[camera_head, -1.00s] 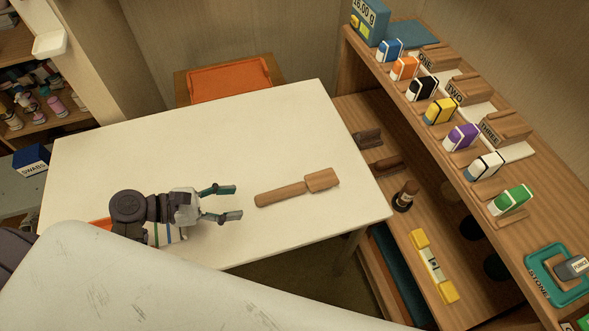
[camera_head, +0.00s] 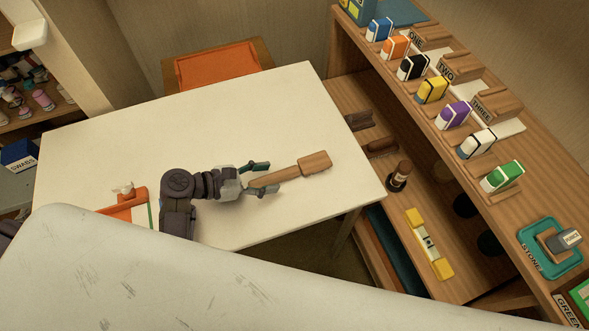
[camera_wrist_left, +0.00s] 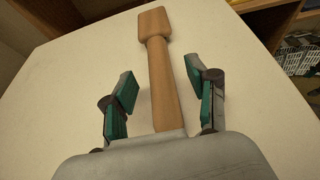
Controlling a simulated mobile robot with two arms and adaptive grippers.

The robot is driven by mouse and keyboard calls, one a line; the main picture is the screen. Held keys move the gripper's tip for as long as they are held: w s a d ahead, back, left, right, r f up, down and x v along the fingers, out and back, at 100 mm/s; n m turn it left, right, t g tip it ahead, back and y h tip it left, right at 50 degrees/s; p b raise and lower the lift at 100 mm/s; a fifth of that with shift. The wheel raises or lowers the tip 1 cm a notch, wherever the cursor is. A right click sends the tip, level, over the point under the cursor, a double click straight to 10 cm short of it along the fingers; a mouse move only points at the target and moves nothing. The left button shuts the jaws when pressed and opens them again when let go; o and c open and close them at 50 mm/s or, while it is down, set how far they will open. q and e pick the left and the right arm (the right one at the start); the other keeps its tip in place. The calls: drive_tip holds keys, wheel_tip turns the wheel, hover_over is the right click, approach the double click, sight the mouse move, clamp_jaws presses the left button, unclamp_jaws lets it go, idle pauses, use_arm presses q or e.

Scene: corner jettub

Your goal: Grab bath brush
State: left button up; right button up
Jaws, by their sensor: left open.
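The bath brush (camera_head: 312,164) is a brown wooden piece with a long handle and a wider block head. It lies on the white table (camera_head: 130,140), its head pointing right and away. My left gripper (camera_head: 262,178) is open with its two green-padded fingers on either side of the handle's near end. In the left wrist view the brush handle (camera_wrist_left: 163,85) runs between the open fingers (camera_wrist_left: 163,100), with gaps on both sides. My right gripper is not in view.
An orange tray (camera_head: 222,66) stands beyond the table. An orange item (camera_head: 128,205) is at the table's left front. A wooden shelf unit (camera_head: 440,150) with coloured boxes stands at the right. The table around the brush is clear.

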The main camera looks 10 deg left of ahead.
sight(290, 173)
use_arm(q)
drive_tip(key=x, duration=0.2)
drive_tip(key=shift+w+d+f, duration=0.2)
drive_tip(key=shift+w+d, duration=0.05)
clamp_jaws()
drive_tip(key=shift+r, duration=0.15)
